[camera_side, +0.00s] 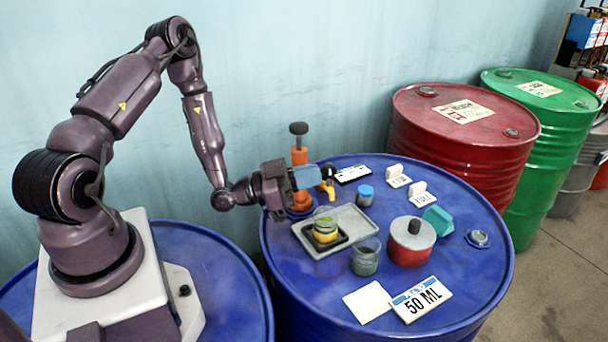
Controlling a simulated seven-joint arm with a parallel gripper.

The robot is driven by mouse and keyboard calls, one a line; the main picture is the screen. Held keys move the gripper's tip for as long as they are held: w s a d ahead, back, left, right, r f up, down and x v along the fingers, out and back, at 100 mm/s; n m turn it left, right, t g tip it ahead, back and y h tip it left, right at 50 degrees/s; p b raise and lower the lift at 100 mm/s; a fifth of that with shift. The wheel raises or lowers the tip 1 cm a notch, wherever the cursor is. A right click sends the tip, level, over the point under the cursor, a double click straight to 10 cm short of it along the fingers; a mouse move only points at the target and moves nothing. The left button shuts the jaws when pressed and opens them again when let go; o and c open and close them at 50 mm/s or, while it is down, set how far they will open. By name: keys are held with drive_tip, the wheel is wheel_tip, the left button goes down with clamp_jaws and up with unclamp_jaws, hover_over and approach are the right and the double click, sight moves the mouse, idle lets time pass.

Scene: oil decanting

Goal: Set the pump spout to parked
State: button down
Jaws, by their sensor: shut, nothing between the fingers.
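The orange hand pump (299,156) stands upright at the back left of the blue drum (470,290), with a dark knob on top. A small yellow piece (328,184), which looks like the pump's spout end, shows just right of the pump, pointing rightward and down. My gripper (318,176) is shut and empty. Its blue fingers lie in front of the pump body, with their tips beside or touching the yellow piece; I cannot tell which. The fingers hide the lower pump and most of the spout.
A grey tray (374,231) holds a yellow-banded jar (325,230).

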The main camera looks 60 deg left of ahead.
sight(329, 171)
drive_tip(key=shift+w+d+n+y, duration=0.2)
drive_tip(key=shift+w+y, duration=0.15)
drive_tip(key=shift+w, duration=0.3)
drive_tip(key=shift+w+d+n+y, duration=0.2)
drive_tip(key=shift+w+y, duration=0.15)
drive_tip(key=shift+w, duration=0.3)
drive_tip(key=shift+w+n+t+y, duration=0.2)
drive_tip(key=shift+n+t+y, duration=0.25)
drive_tip(key=shift+y, duration=0.45)
drive_tip(key=shift+w+a+n+y, duration=0.1)
drive_tip(key=shift+w+n+y, duration=0.4)
drive_tip(key=shift+y, duration=0.2)
drive_tip(key=shift+w+a+n+y, duration=0.15)
drive_tip(key=shift+w+n+y, duration=0.15)
drive_tip(key=shift+n+y, duration=0.6)
drive_tip(key=shift+w+a+n+y, duration=0.15)
drive_tip(key=shift+w+n+y, duration=0.2)
drive_tip(key=shift+y, duration=1.05)
drive_tip(key=shift+a, duration=0.15)
drive_tip(key=v, duration=0.7)
drive_tip(key=shift+s, duration=0.35)
drive_tip(key=shift+d+f, duration=0.1)
drive_tip(key=shift+d, duration=0.1)
